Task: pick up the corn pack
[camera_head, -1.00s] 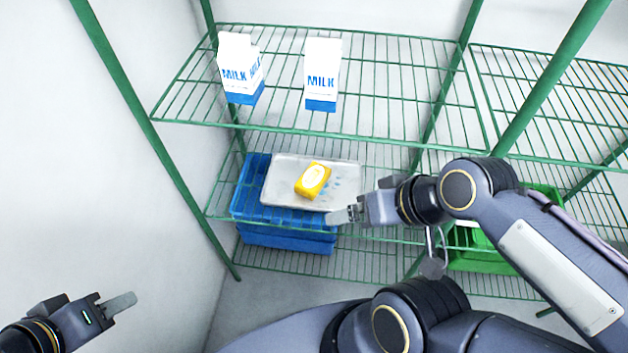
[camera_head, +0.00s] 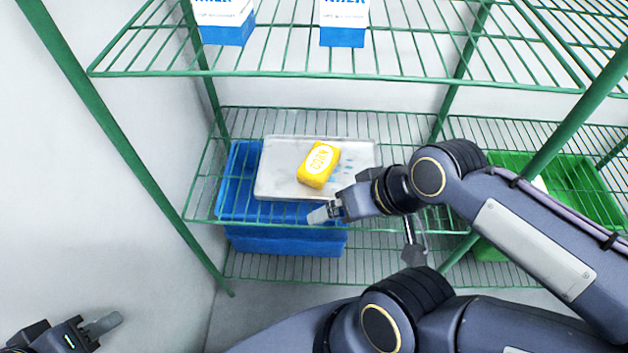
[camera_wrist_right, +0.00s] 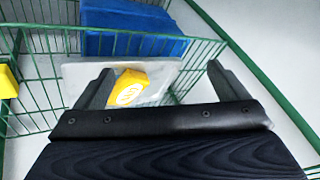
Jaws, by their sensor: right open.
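The corn pack (camera_head: 319,165) is a yellow pack with a white label, lying on a pale tray (camera_head: 277,180) on the lower wire shelf. The pack also shows in the right wrist view (camera_wrist_right: 128,90), ahead of my right gripper and closer to its left finger. My right gripper (camera_head: 328,212) is open and empty at the tray's front edge, in front of the pack and apart from it. Both its fingers (camera_wrist_right: 160,80) show in the right wrist view. My left gripper (camera_head: 100,326) is at the lower left, far from the shelf; whether it is open cannot be told.
Two milk cartons (camera_head: 225,30) (camera_head: 343,32) stand on the upper shelf (camera_head: 290,75). A blue crate (camera_head: 285,240) is under the tray's area, and a green crate (camera_head: 590,190) is at the right. A green post (camera_head: 570,130) rises near my right arm. A yellow thing (camera_wrist_right: 8,82) shows at the wrist view's left edge.

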